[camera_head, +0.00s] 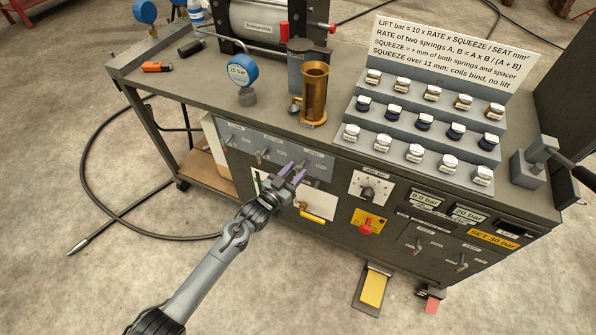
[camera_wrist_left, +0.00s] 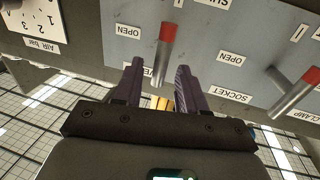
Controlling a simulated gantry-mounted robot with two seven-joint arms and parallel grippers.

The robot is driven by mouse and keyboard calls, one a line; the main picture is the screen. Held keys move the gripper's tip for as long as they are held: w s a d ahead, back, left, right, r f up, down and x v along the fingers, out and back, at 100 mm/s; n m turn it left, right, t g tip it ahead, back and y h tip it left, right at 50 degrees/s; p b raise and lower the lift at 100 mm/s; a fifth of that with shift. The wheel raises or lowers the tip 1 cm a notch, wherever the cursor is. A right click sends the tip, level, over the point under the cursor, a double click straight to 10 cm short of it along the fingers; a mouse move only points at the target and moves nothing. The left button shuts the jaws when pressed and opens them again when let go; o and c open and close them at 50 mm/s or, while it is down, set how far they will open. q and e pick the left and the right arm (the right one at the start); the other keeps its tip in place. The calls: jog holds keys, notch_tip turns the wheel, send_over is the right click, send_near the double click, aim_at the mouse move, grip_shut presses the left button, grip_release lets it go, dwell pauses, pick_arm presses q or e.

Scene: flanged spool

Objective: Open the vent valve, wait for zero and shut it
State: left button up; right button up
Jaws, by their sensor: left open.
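My left gripper (camera_head: 293,172) is at the front panel of the bench, with its purple fingers pointing at the panel. In the left wrist view my left gripper (camera_wrist_left: 155,82) is open. A red-tipped lever (camera_wrist_left: 165,50) shows between and just beyond its fingertips; contact cannot be told. An OPEN label (camera_wrist_left: 129,31) is to its left. A label starting "VE" (camera_wrist_left: 148,72) is partly hidden by a finger. A second red-tipped lever (camera_wrist_left: 295,92) is to the right, near SOCKET and CLAMP labels. My right gripper is not in view.
A round gauge (camera_head: 240,70) and brass cylinder (camera_head: 315,90) stand on the bench. A stepped rack (camera_head: 425,125) holds small labelled parts. Lower are a red knob on a yellow plate (camera_head: 368,222) and bar readouts (camera_head: 425,199). A yellow pedal (camera_head: 373,287) is on the floor.

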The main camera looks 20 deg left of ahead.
pick_arm(q)
jog(key=shift+x, duration=0.95)
jog(key=shift+c, duration=0.5)
grip_shut()
